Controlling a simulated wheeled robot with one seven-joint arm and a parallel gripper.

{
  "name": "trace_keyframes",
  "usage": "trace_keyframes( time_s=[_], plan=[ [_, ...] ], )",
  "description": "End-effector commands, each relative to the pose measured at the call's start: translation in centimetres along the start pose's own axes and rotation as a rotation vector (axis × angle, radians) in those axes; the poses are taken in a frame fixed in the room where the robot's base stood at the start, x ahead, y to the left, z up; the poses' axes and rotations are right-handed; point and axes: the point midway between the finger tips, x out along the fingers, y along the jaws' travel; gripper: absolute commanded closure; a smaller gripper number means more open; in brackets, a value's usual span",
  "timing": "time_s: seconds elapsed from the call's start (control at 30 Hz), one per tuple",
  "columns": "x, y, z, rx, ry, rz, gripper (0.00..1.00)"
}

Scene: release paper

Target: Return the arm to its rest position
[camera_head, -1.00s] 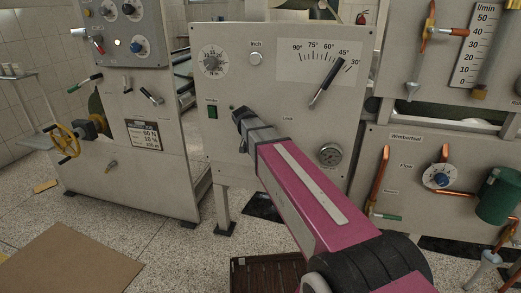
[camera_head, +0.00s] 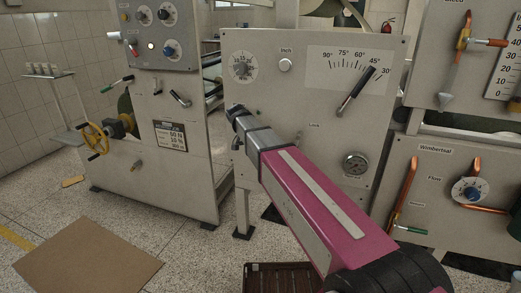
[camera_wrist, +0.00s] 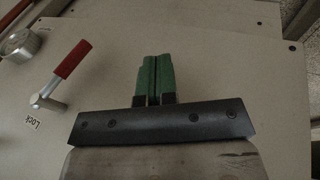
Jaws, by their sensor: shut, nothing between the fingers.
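My arm, with pink and grey links, stretches from the lower right towards the middle of the head view. My gripper (camera_head: 236,111) is at its far end, in front of the left edge of the grey machine panel (camera_head: 300,90). In the wrist view the green fingertips of my gripper (camera_wrist: 154,72) are pressed together, with nothing between them. They point at the pale panel face; whether they touch it I cannot tell. A red-handled lever (camera_wrist: 71,59) beside the word "Lock" is left of the fingers, apart from them.
A black-handled lever (camera_head: 357,90) and a gauge (camera_head: 355,164) sit on the panel. A grey cabinet with a yellow handwheel (camera_head: 95,137) stands left. Copper pipes (camera_head: 460,190) are at the right. A brown board (camera_head: 85,258) and a dark crate (camera_head: 283,278) lie on the floor.

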Motion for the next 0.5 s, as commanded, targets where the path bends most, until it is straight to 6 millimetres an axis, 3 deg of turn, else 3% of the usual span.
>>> trace_keyframes(
  time_s=[0.33,0.43,0.5],
  plan=[
    [0.3,0.2,0.1,-0.002,-0.002,-0.002,1.00],
    [2.1,1.2,0.8,-0.023,-0.016,-0.016,1.00],
    [4.6,2.6,1.8,-0.053,-0.036,-0.040,1.00]
  ],
)
